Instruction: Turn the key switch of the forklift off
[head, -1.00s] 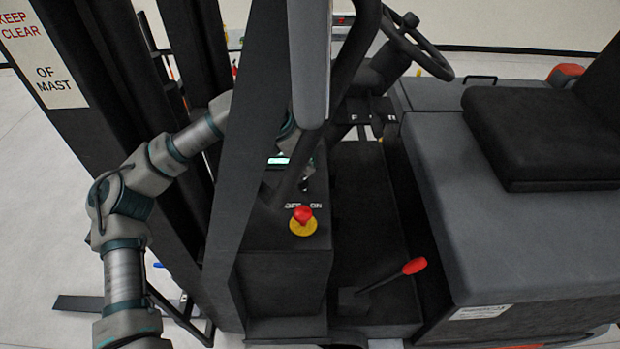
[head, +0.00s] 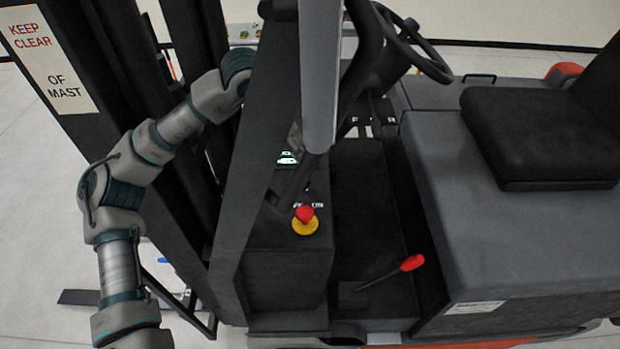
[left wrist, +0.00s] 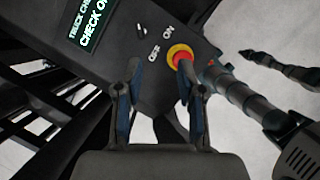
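The key switch (left wrist: 141,30) is a small metallic piece on the dark console, beside the OFF and ON labels in the left wrist view. Its angle is too small to read surely. My left gripper (left wrist: 163,98) is open, with two dark fingers spread apart. Nothing shows between the tips except console surface. The key lies beyond the fingertips, apart from them. In the head view my left arm passes behind the forklift's front pillar (head: 262,130), which hides the gripper's fingers. The ON label (head: 316,205) shows there; the OFF label is largely covered. My right gripper is not seen.
A red emergency button on a yellow base (head: 305,221) stands close to the labels; it shows beside the right finger in the left wrist view (left wrist: 180,55). A lit screen (left wrist: 90,28) is beside the key. The steering wheel (head: 425,55) and a red-tipped lever (head: 411,263) are nearby.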

